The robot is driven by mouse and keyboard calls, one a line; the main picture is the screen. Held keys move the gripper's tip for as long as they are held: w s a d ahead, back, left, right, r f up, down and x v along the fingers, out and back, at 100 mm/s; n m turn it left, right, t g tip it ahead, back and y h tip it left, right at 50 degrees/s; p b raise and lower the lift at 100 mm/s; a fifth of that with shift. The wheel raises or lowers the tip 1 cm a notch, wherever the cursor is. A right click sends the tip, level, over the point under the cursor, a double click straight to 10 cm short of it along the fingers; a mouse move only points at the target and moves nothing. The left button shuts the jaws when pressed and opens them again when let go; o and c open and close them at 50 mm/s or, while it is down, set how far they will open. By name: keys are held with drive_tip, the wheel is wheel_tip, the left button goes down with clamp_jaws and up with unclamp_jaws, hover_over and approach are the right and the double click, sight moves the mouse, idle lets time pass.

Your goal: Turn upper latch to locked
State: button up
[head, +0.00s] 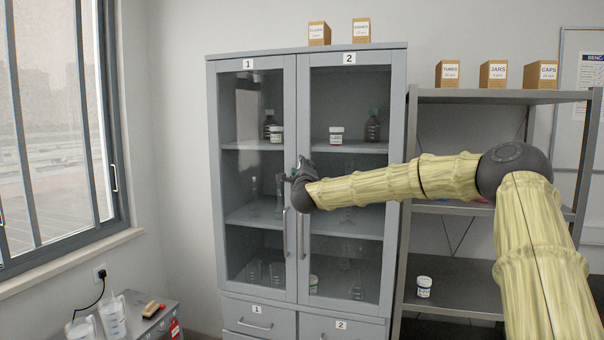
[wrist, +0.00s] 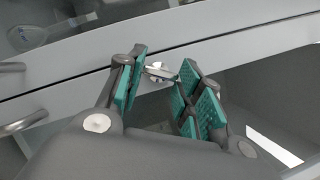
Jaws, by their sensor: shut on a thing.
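The upper latch (wrist: 158,72) is a small shiny metal piece on the grey door frame, seen between my fingertips in the wrist view. My gripper (wrist: 162,68) has teal-padded fingers and is shut on the latch, with a finger on each side of it. In the head view my gripper (head: 303,167) is at the seam between the two cabinet doors, above the door handles, and it hides the latch there. The left door (head: 290,100) and right door (head: 303,100) look closed. I cannot tell the latch's exact angle behind the fingers.
Two vertical bar handles, left (head: 285,232) and right (head: 302,238), stand out below my gripper. Bottles and jars stand behind the cabinet glass. An open metal shelf (head: 455,205) is at the right, a low side table (head: 150,318) at the lower left.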

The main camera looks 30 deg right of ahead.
drive_tip(key=n+p, duration=0.1)
drive_tip(key=n, duration=0.1)
drive_tip(key=n+g+y+p, duration=0.1)
drive_tip(key=n, duration=0.1)
drive_tip(key=n+p, duration=0.1)
drive_tip(key=n, duration=0.1)
drive_tip(key=shift+r+y, duration=0.25)
drive_tip(key=shift+y, duration=0.15)
drive_tip(key=shift+n, duration=0.3)
drive_tip(key=o, duration=1)
drive_tip(key=shift+f, duration=0.1)
drive_tip(key=v, duration=1.2)
drive_tip(key=shift+r, duration=0.25)
